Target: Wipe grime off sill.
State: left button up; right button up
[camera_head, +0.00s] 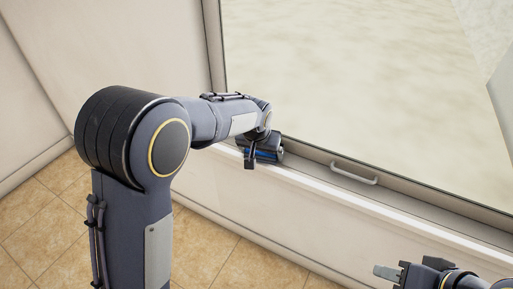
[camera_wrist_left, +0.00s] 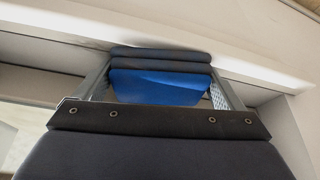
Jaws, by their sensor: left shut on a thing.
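The white sill (camera_head: 318,192) runs under the window, from the left corner toward the lower right. It also shows as a pale ledge in the left wrist view (camera_wrist_left: 238,56). My left gripper (camera_head: 262,156) is at the sill's left end, near the window corner. In the left wrist view its fingers (camera_wrist_left: 158,92) are shut on a blue cloth-like thing (camera_wrist_left: 158,84) with dark grey layers at its front. The layers lie at the ledge; contact is unclear. My right gripper (camera_head: 390,272) is at the lower right, apart from the sill; its opening is unclear.
The window pane (camera_head: 350,70) rises behind the sill, with a metal handle (camera_head: 353,172) on its lower frame, right of my left gripper. A wall (camera_head: 110,45) closes off the left. Tiled floor (camera_head: 215,255) lies below.

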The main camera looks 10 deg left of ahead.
aim_at(293, 167)
pick_arm(q)
jog(key=shift+s+d+f+p, duration=0.1)
jog(key=shift+s+d, duration=0.2)
jog(key=shift+d, duration=0.5)
jog(key=shift+s+d+f+p, duration=0.1)
jog(key=shift+s+d, duration=0.2)
jog(key=shift+d, duration=0.5)
jog(key=shift+s+d+f+p, duration=0.1)
jog(key=shift+s+d, duration=0.2)
jog(key=shift+d, duration=0.5)
jog(key=shift+s+d+r+p, duration=0.1)
jog(key=shift+s+d+p, duration=0.15)
jog(key=shift+d, duration=0.55)
jog(key=shift+s+d+p, duration=0.2)
jog(key=shift+s+d, duration=0.05)
jog(key=shift+d, duration=0.5)
jog(key=shift+s+d+r+p, duration=0.1)
jog(key=shift+s+d+p, duration=0.15)
jog(key=shift+d, duration=0.55)
jog(key=shift+r, duration=0.1)
jog(key=shift+w+r, duration=0.1)
jog(key=shift+r, duration=0.1)
notch_tip(293, 167, up, 7)
jog(key=p, duration=0.6)
jog(key=shift+a+f, duration=0.15)
jog(key=shift+f, duration=0.05)
